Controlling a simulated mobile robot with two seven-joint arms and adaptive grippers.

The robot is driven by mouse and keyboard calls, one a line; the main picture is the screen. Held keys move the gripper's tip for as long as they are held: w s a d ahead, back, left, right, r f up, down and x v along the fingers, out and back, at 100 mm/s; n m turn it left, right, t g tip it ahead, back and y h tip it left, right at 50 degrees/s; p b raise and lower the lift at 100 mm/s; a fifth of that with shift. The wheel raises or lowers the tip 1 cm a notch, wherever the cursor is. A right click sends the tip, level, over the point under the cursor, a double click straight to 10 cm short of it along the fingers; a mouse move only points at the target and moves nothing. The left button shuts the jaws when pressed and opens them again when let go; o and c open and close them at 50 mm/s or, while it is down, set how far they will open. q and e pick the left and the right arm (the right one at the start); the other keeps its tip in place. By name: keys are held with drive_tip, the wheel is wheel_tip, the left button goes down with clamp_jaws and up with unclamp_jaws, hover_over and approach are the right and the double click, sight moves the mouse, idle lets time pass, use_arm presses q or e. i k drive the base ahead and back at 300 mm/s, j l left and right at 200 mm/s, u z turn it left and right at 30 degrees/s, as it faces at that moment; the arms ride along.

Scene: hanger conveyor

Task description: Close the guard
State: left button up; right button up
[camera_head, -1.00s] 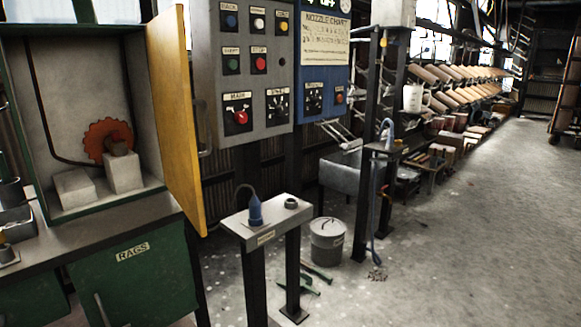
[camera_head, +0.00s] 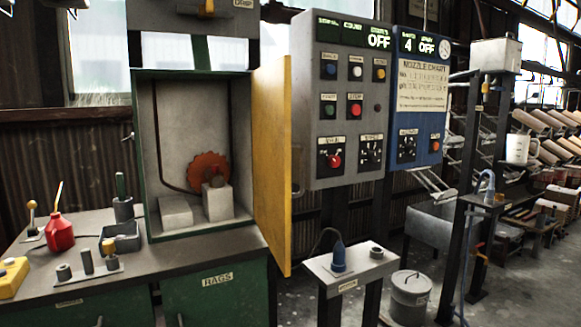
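The guard is a yellow door panel (camera_head: 272,165) on the right side of a green-framed box (camera_head: 140,150). It stands open, swung out toward me. A grey handle (camera_head: 296,165) shows beyond its right face. Inside the box are an orange-red toothed wheel (camera_head: 209,171) and two pale blocks (camera_head: 218,202). Nothing covers the front opening of the box. Neither of my grippers shows in the head view.
The box stands on a green bench (camera_head: 95,268) holding a red oil can (camera_head: 59,231), a yellow device (camera_head: 12,277) and small posts. A grey control panel (camera_head: 340,100) hangs to the right. A pedestal (camera_head: 350,268) with a blue plug stands below it. A bucket (camera_head: 409,296) is beside it.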

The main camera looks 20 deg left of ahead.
sight(271, 84)
drive_tip(key=i+l, duration=0.75)
drive_tip(key=i+l+u, duration=0.15)
drive_tip(key=u, duration=0.25)
drive_tip(key=i+l+u, duration=0.1)
drive_tip(key=u, duration=0.3)
drive_tip(key=l+u, duration=0.4)
drive_tip(key=j+u, duration=0.1)
drive_tip(key=u, duration=0.35)
drive_tip(key=k, duration=0.15)
drive_tip(key=i, duration=0.45)
